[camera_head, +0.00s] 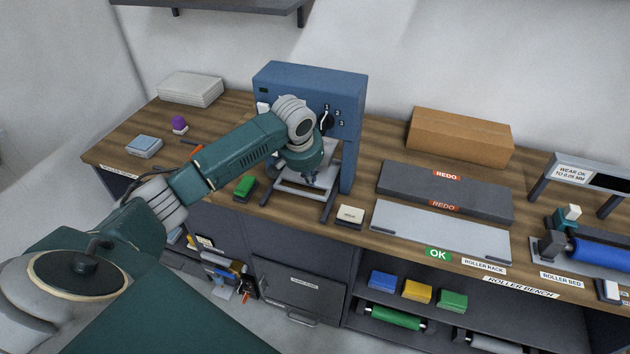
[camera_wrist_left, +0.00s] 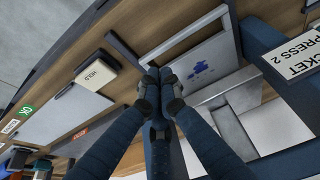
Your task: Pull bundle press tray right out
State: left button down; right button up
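The blue bundle press (camera_head: 310,85) stands against the back of the wooden bench. Its light grey tray (camera_head: 292,190) sits low between the press legs, with a bar-like handle frame at its front. The left wrist view shows the tray plate (camera_wrist_left: 205,62) with a blue ink mark and the pale front bar (camera_wrist_left: 190,32). My left gripper (camera_head: 311,182) points down at the tray's right side. In the left wrist view its fingertips (camera_wrist_left: 160,78) are together beside the plate; I see nothing held between them. My right gripper is not in view.
A cream HOLD block (camera_head: 350,216) lies just right of the press, and a green block (camera_head: 245,187) to its left. Grey REDO and OK racks (camera_head: 440,232) lie farther right. A drawer (camera_head: 300,290) is below the bench top.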

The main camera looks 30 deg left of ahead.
pick_arm(q)
jog(key=w+f, duration=0.1)
jog(key=f, duration=0.1)
jog(key=w+a+f+p, duration=0.1)
jog(key=w+f, duration=0.1)
jog(key=f, duration=0.1)
jog(key=w+a+f+p, duration=0.1)
jog(key=f, duration=0.1)
jog(key=shift+w+a+f, duration=0.2)
jog(key=shift+w+f, duration=0.1)
jog(key=shift+f, duration=0.1)
